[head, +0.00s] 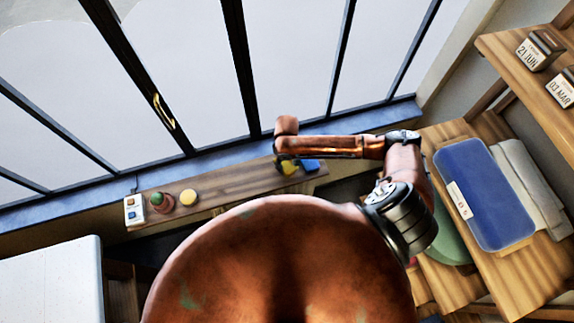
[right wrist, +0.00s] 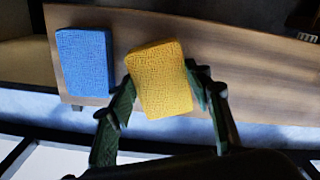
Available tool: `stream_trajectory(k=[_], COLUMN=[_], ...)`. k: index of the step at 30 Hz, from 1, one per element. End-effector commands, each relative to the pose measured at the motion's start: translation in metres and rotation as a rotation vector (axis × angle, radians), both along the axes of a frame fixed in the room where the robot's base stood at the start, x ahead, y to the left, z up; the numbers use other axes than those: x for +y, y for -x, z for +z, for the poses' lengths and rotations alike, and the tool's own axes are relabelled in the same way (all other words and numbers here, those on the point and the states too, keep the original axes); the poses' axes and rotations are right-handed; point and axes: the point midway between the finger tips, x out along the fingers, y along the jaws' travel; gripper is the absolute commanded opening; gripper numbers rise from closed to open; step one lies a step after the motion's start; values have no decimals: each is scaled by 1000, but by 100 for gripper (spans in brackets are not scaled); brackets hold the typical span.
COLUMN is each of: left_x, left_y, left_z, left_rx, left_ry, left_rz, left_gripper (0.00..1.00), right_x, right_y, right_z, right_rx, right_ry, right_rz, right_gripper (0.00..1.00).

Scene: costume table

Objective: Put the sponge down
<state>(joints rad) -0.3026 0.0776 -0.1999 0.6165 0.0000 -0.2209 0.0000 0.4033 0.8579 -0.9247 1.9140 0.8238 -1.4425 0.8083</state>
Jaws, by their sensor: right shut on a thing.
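The yellow sponge (right wrist: 160,80) is held between the two dark fingers of my right gripper (right wrist: 161,84) in the right wrist view. In the head view the yellow sponge (head: 290,169) shows only in part below the end of my right arm. It is over the wooden shelf (head: 235,189) under the window; I cannot tell whether it touches the wood. A blue sponge (right wrist: 84,62) lies on the shelf beside it, with a small gap between them. The blue sponge also shows in the head view (head: 311,165). My left gripper is not in view.
The shelf's left part holds a round yellow thing (head: 189,197), a red-green thing (head: 161,202) and a white box (head: 135,212). Bare wood lies between them and the sponges. A blue tray-like thing (head: 484,195) and grey cloth (head: 532,185) lie at the right. Window glass stands behind.

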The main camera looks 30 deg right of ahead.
Motion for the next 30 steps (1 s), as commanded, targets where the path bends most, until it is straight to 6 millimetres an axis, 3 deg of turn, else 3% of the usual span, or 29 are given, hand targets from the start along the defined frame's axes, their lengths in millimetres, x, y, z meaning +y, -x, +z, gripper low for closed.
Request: stream_trajectory(k=[5,16,17,18,24,30], left_x=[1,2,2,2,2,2], left_y=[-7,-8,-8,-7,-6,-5], left_z=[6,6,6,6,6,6], left_rx=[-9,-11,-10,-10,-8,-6], left_ry=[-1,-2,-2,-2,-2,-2], left_rz=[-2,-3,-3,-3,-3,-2], left_gripper=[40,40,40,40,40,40], right_x=[1,1,1,1,1,1], right_y=[2,2,2,2,2,2], right_z=[-20,-25,-25,-25,-24,-24], right_rx=[3,3,2,2,2,2], right_ry=[-1,-1,-1,-1,-1,-1], right_rz=[1,1,1,2,1,1], right_gripper=[26,26,47,50,63,63])
